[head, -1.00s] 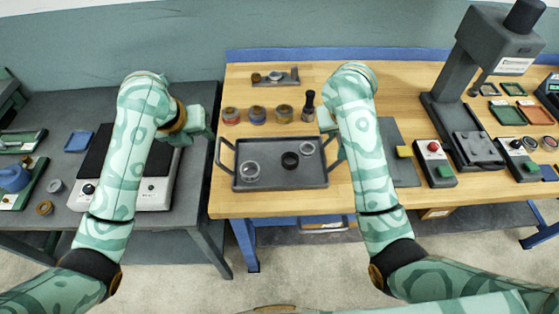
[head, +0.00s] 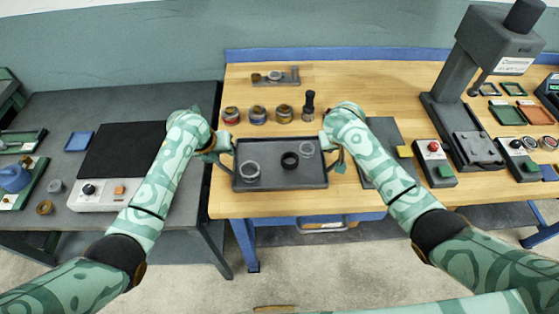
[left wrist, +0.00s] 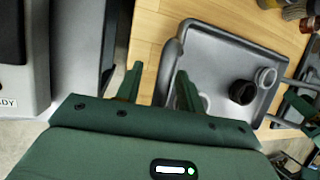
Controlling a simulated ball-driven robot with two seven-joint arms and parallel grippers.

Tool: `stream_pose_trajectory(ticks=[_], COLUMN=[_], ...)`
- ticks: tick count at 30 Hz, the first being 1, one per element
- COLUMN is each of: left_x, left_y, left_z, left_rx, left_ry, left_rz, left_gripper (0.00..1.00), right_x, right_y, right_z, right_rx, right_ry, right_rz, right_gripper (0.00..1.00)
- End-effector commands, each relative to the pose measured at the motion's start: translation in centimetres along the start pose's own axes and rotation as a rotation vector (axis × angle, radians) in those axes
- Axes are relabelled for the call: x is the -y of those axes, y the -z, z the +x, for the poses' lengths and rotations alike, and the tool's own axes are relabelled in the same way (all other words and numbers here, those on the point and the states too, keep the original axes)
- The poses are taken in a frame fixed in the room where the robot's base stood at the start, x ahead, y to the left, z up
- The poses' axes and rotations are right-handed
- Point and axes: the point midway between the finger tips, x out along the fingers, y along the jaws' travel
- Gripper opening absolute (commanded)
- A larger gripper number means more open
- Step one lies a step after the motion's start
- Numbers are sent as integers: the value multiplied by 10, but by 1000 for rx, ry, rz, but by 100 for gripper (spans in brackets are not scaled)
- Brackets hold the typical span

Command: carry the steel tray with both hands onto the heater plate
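The grey steel tray (head: 270,182) lies on the wooden bench, with a raised handle at each short side. Two clear rings and a black ring (head: 290,160) lie in it. My left gripper (head: 222,148) is at the left handle. In the left wrist view its two fingers (left wrist: 158,88) are apart, with the tray's handle (left wrist: 170,65) between them. My right gripper (head: 334,158) is at the right handle, mostly hidden by its own arm; its grip does not show. The heater plate (head: 122,148) is a bare black square on a white unit on the left table.
Several small jars (head: 257,115) and a dark stamp-like tool (head: 309,104) stand behind the tray. A gap separates the wooden bench (head: 222,205) from the grey left table (head: 185,222). A press (head: 465,110) and a red button box (head: 434,160) stand to the right.

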Motion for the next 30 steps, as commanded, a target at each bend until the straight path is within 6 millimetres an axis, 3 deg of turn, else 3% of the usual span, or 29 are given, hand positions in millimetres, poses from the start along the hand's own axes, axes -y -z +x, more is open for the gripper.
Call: stream_pose_trajectory(ticks=[7, 11, 12, 23, 30], left_x=[0, 0, 0, 1, 4], left_y=[0, 0, 0, -2, -9], left_z=[0, 0, 0, -2, -19], left_rx=[0, 0, 0, 3, 8], left_ry=[0, 0, 0, 1, 1], left_rz=[0, 0, -1, -1, 0], left_gripper=[38, 2, 0, 0, 0], right_x=[0, 0, 0, 0, -4], right_y=[0, 0, 0, 2, 9], right_z=[0, 0, 0, -2, -19], right_rx=[0, 0, 0, -3, -8], right_ry=[0, 0, 0, 0, 0], right_rz=[0, 0, 0, 0, 1], right_gripper=[38, 2, 0, 0, 0])
